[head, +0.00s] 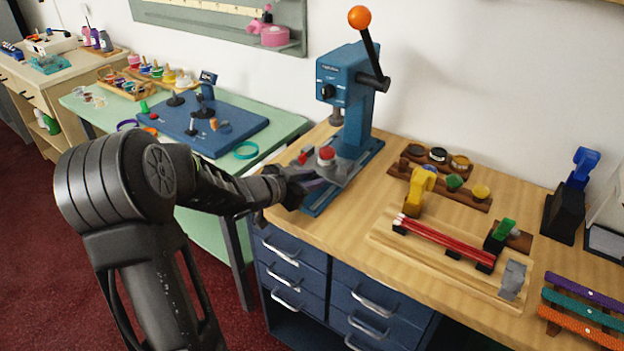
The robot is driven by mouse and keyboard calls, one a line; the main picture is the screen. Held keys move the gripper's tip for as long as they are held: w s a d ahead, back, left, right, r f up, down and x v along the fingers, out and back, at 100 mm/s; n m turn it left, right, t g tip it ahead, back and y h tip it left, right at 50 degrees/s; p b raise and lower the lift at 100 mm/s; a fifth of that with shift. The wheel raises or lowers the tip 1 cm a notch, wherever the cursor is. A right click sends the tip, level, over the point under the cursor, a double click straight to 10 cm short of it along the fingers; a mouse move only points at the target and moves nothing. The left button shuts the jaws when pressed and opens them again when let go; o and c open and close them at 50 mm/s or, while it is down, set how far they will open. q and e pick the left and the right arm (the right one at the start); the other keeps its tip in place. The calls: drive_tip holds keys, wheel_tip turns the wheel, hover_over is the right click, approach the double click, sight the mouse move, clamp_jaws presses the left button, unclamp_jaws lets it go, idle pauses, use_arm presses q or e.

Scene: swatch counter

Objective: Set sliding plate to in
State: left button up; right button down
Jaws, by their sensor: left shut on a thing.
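A blue press (345,88) with an orange-knobbed lever stands at the back of the wooden counter. On its blue base, the grey sliding plate (343,177) carries a round die with a red top (326,154) at its front. The die sits forward of the press's ram, not under it. My left gripper (300,186) reaches in from the left and is shut at the front left of the plate. Its fingers hide what they hold, which seems to be the plate's front part. My right gripper is out of view.
A wooden fixture with red rods (450,243) and yellow (418,187) and green clamps lies to the right. Trays of round pots (438,154) stand behind it. A green side table (262,168) with a blue board (232,128) is to the left.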

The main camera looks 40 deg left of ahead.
sight(329, 168)
use_arm(q)
clamp_jaws()
idle(0.7)
drive_tip(key=w, duration=0.4)
drive_tip(key=shift+w+p, duration=0.15)
drive_tip(key=shift+p, duration=0.2)
drive_tip(key=shift+a+r, duration=0.1)
drive_tip(key=o, duration=0.8)
unclamp_jaws()
drive_tip(key=shift+w, duration=0.1)
drive_tip(key=shift+c, duration=0.2)
